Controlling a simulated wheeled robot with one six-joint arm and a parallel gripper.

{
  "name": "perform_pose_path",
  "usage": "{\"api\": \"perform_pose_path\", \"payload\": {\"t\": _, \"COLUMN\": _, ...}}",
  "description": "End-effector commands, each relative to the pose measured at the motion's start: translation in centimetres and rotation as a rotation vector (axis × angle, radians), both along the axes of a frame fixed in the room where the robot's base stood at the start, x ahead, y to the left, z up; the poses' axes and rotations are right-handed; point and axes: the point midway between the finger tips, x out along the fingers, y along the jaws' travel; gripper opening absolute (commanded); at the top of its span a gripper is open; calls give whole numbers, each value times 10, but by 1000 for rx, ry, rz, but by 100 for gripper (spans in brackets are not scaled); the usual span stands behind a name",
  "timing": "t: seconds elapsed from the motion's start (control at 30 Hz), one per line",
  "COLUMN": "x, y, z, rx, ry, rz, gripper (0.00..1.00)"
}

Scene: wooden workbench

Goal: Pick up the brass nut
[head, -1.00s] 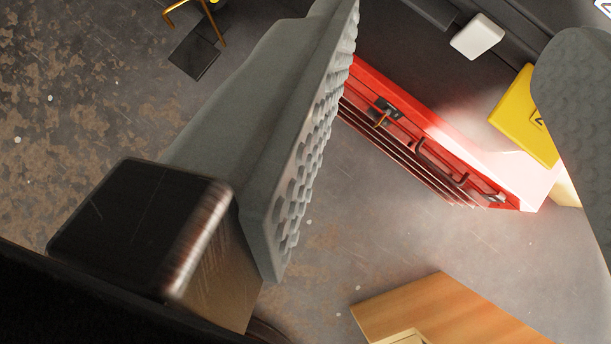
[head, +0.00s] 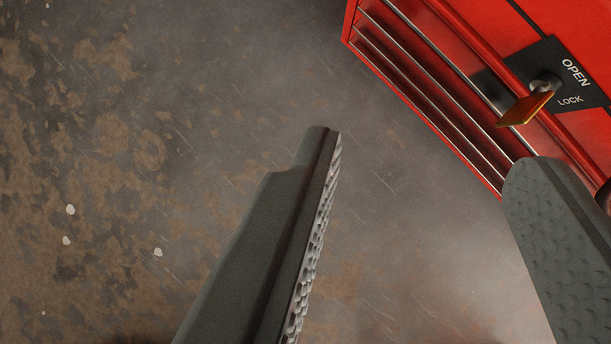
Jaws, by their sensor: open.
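My gripper (head: 424,155) is open, with one grey textured finger at the lower middle and the other at the right. Nothing is between its fingers but a bare stretch of floor-like surface and the lower edge of a red metal cabinet. No brass nut can be made out in this view. The right finger overlaps part of the cabinet in the picture; whether they touch cannot be told.
The red cabinet (head: 455,45) fills the upper right. Its lock plate (head: 572,85) reads OPEN and LOCK and holds a brass-coloured key (head: 527,106). The worn grey-brown surface (head: 150,150) is clear at left, with a few pale specks.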

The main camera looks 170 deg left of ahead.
Motion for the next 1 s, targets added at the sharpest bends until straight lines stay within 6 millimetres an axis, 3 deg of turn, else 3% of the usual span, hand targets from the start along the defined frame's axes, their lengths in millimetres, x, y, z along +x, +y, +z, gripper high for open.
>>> {"api": "perform_pose_path", "payload": {"t": 0.1, "x": -9, "y": 0, "z": -46, "rx": 6, "ry": 47, "rz": 15, "gripper": 47}}
{"api": "perform_pose_path", "payload": {"t": 0.5, "x": -53, "y": 5, "z": -186, "rx": 37, "ry": 186, "rz": 71, "gripper": 47}}
{"api": "perform_pose_path", "payload": {"t": 0.7, "x": -74, "y": 8, "z": -228, "rx": 51, "ry": 229, "rz": 89, "gripper": 47}}
{"api": "perform_pose_path", "payload": {"t": 1.0, "x": -75, "y": 11, "z": -254, "rx": 56, "ry": 241, "rz": 96, "gripper": 47}}
